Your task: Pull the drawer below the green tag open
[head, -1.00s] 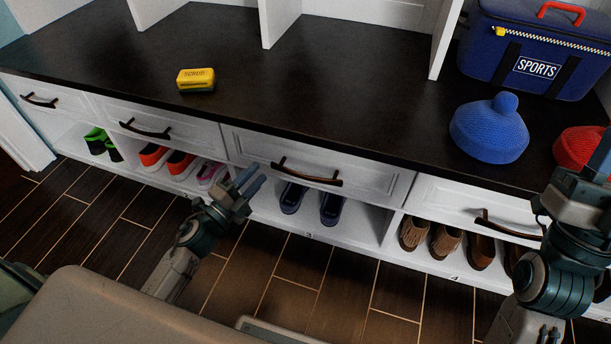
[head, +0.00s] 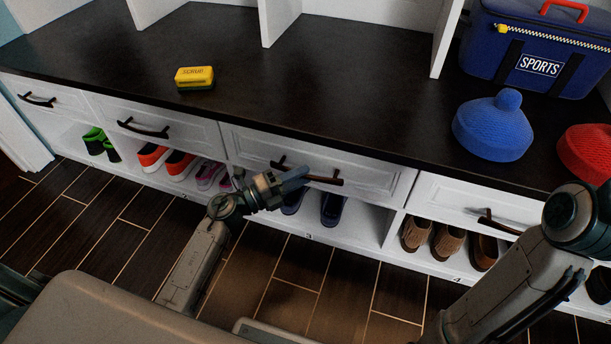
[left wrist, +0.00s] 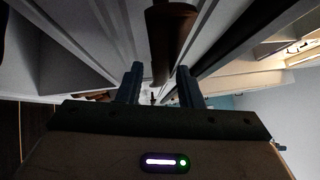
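The bench has a row of white drawers with dark curved handles. I cannot make out a green tag in either view. My left gripper (head: 298,180) is in front of the third drawer from the left (head: 375,185), at its handle (head: 328,179), and hides the handle's middle. In the left wrist view the two fingers (left wrist: 159,88) are apart, with the dark handle (left wrist: 170,40) ahead between their lines. I cannot tell whether they touch it. This drawer looks shut. My right arm is at the right edge, its gripper out of view.
Shoes fill open cubbies below the drawers. The other drawers (head: 150,122) look shut.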

